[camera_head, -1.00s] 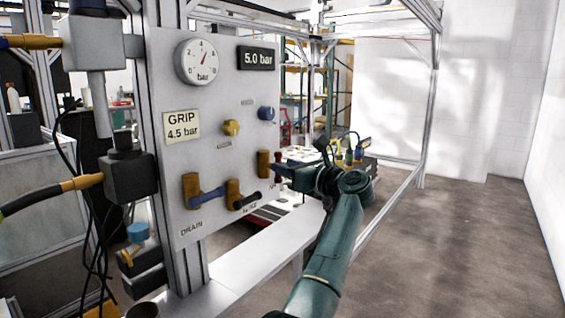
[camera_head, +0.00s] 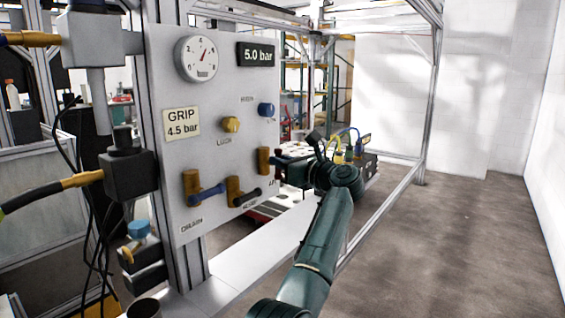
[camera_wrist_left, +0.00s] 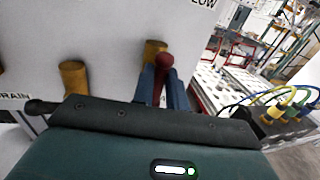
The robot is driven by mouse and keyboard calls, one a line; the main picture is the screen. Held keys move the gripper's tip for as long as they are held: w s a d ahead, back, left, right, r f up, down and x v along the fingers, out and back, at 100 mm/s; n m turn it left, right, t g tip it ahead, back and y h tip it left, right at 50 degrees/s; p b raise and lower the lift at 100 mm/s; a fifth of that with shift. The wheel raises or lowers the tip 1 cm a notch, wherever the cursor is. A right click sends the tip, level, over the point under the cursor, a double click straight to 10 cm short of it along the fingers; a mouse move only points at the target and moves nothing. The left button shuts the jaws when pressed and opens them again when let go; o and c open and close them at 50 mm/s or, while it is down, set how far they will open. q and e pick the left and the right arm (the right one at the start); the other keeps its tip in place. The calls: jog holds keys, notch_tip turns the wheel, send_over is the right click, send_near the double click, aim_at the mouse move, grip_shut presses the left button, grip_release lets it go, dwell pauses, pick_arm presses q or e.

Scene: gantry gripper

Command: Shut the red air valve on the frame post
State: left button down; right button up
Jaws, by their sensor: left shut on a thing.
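The red air valve has a brass body (camera_head: 263,161) at the lower right edge of the grey panel. Its dark red handle (camera_wrist_left: 164,64) shows in the left wrist view, just in front of the brass body (camera_wrist_left: 153,50). My left gripper (camera_head: 279,170) is at this valve, to the right of the brass body, and hides the handle in the head view. In the left wrist view its blue fingers (camera_wrist_left: 163,88) are shut with the red handle between them. The handle's lower part is hidden. My right gripper is not in view.
Yellow connectors (camera_head: 354,150) stand behind my arm. The floor at right is clear.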

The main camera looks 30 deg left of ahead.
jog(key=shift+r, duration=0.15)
pick_arm(q)
jog(key=shift+w+d+f+m+g+h+p, duration=0.1)
jog(key=shift+w+f+m+g+h+p, duration=0.45)
jog(key=shift+m, duration=2.05)
jog(key=shift+s+a+r+m+g+h+p, duration=0.1)
jog(key=shift+m+g+p, duration=0.95)
jog(key=shift+m, duration=1.55)
jog(key=shift+w+d+f+m+g+h+p, duration=0.1)
jog(key=shift+w+f+m+g+h+p, duration=0.25)
jog(key=shift+m+p, duration=1.55)
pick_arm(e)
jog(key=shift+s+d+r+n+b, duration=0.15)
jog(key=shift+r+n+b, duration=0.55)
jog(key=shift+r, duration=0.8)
pick_arm(q)
jog(key=shift+s+m, duration=0.1)
jog(key=shift+m, duration=0.7)
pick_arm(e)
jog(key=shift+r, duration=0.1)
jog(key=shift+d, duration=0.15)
